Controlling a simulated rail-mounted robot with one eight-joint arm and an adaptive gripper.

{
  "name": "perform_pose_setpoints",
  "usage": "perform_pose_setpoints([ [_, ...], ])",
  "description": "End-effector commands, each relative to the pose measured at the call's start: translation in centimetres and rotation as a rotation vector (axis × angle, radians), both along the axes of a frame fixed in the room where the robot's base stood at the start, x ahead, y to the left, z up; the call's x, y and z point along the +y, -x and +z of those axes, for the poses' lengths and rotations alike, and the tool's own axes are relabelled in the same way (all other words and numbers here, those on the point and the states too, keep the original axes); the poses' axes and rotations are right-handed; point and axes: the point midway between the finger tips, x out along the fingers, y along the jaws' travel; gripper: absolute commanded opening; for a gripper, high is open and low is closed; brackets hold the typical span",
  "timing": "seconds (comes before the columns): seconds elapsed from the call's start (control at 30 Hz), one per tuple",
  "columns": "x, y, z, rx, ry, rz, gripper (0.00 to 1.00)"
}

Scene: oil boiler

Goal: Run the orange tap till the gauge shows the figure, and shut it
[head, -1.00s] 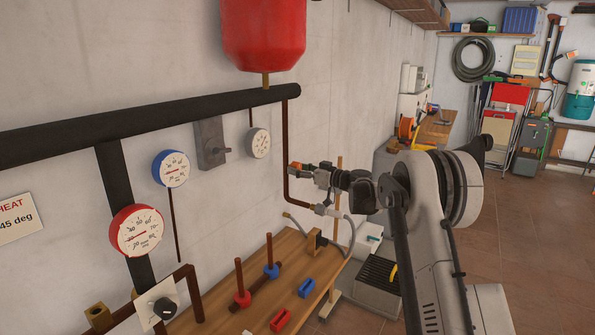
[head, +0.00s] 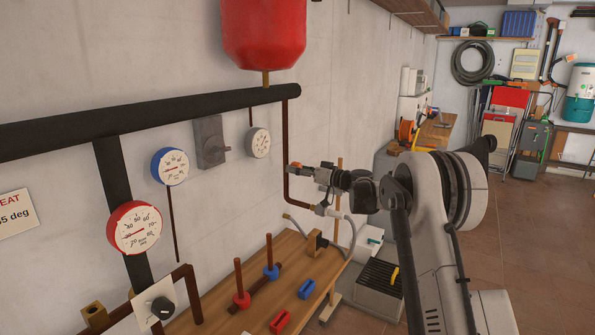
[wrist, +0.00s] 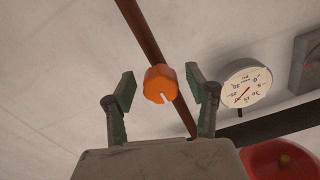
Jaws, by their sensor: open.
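The orange tap (wrist: 160,84), a round knob with a pale notch, sits on a brown pipe in the wrist view. My gripper (wrist: 159,88) is open, with one finger on each side of the knob and a visible gap at both sides. In the head view, my gripper (head: 308,172) is at the vertical brown pipe, and the tap (head: 293,166) shows as a small orange spot there. A small white gauge (wrist: 246,84) has a red needle pointing lower left in the wrist view; its reading is too small to tell. This gauge (head: 258,143) also hangs on the wall in the head view.
A red-rimmed gauge (head: 134,228), a blue-rimmed gauge (head: 170,167) and a grey switch box (head: 209,140) are on the left wall. A red tank (head: 263,35) hangs above the black pipe (head: 190,109). A wooden bench (head: 235,285) with red and blue valves stands below.

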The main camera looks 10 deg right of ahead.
Motion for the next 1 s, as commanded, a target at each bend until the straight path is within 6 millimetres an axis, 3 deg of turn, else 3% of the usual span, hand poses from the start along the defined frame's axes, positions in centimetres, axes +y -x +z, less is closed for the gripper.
perform_pose_setpoints([
  [0.27,-1.1,1.0,0.0,0.0,0.0,-0.001,0.51],
  [0.7,-7.0,6.6,0.0,0.0,0.0,-0.002,0.51],
  [1.0,-8.7,8.3,0.0,0.0,0.0,-0.001,0.51],
])
